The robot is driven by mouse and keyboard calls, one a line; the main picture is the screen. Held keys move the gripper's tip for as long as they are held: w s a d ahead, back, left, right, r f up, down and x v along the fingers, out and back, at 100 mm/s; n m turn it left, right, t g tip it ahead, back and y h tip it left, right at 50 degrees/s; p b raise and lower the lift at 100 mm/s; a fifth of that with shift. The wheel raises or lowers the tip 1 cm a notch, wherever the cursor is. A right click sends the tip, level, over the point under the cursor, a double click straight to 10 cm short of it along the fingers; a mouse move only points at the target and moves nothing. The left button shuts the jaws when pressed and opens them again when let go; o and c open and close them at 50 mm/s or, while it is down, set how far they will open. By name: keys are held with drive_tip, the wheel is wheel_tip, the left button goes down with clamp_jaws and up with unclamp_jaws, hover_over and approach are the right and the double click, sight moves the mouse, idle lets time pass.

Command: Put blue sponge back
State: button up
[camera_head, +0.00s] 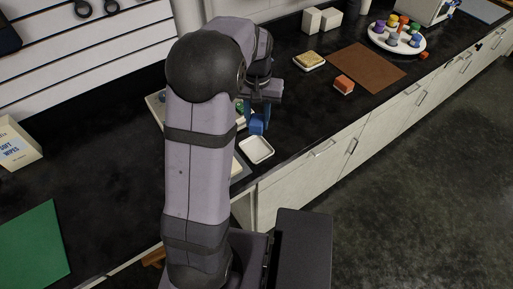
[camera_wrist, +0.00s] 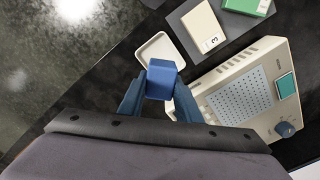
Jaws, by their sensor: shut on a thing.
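The blue sponge (camera_wrist: 161,80), a small block, sits between the two blue fingers of my gripper (camera_wrist: 160,92) in the wrist view. My gripper is shut on it. In the head view my gripper (camera_head: 257,118) hangs over the counter, and its blue fingers and the blue sponge are hard to tell apart. A shallow white tray (camera_head: 257,150) lies just in front of and below it. In the wrist view the tray (camera_wrist: 146,52) shows beyond the sponge, which overlaps part of it. The visible part of the tray is empty. The gap between sponge and tray cannot be judged.
A white device with a perforated plate and blue knob (camera_wrist: 286,129) stands beside the tray. Labelled blocks (camera_wrist: 203,27) lie on a grey mat. A brown mat (camera_head: 370,66), orange block (camera_head: 344,84), yellow sponge on a dish (camera_head: 309,60) and loaded round plate (camera_head: 377,43) lie farther right.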

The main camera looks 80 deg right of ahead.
sight(257, 147)
drive_tip(key=shift+f+p, duration=1.4)
drive_tip(key=shift+f, duration=3.6)
drive_tip(key=shift+f, duration=0.2)
drive_tip(key=o, duration=0.8)
drive_tip(key=shift+r, duration=0.2)
wheel_tip(257, 147, up, 12)
drive_tip(key=b, duration=0.3)
drive_tip(key=shift+b, duration=0.3)
drive_tip(key=shift+w, duration=0.1)
